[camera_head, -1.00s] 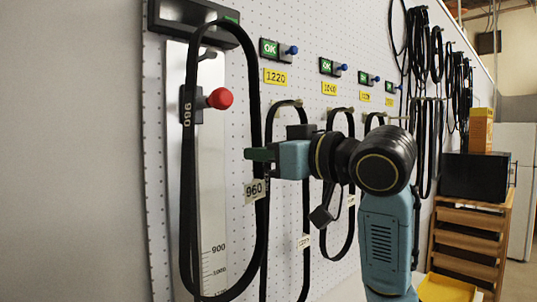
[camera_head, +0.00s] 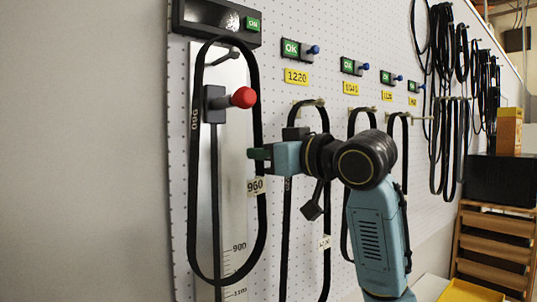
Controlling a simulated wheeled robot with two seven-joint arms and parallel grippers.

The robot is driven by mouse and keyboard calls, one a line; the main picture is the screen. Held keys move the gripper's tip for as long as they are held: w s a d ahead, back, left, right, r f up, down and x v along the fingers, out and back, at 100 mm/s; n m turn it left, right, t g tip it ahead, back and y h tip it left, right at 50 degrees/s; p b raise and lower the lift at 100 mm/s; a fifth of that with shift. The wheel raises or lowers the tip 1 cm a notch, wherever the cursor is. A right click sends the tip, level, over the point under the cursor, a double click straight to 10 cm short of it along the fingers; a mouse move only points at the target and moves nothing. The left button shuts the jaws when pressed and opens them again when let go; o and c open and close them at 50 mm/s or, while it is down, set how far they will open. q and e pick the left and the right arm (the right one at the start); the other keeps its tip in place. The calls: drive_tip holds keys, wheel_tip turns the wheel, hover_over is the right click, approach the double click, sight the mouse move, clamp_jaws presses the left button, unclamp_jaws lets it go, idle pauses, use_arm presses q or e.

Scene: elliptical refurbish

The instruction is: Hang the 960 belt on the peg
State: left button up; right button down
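The 960 belt (camera_head: 191,200) is a long black loop with "960" printed on its left strand and a white 960 tag (camera_head: 256,186) on its right strand. It hangs upright before the measuring gauge (camera_head: 235,180). The gauge's upper peg (camera_head: 226,57) shows inside the loop, just below the belt's top; contact cannot be told. The fingers partly hide the strand. My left gripper is not in view.
A red knob (camera_head: 243,97) sticks out inside the loop. A display box (camera_head: 205,16) with a green OK sits above. Right along the pegboard (camera_head: 290,20) are pegs with hanging belts, yellow labels such as 1220 (camera_head: 297,77), and blue knobs. A wooden rack (camera_head: 490,245) stands far right.

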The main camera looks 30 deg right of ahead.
drive_tip(key=shift+w, duration=0.55)
drive_tip(key=shift+w+f, duration=0.5)
drive_tip(key=shift+f, duration=0.4)
drive_tip(key=c, duration=1.5)
unclamp_jaws()
drive_tip(key=shift+c, duration=0.2)
drive_tip(key=shift+s+b, duration=0.1)
drive_tip(key=shift+b, duration=0.2)
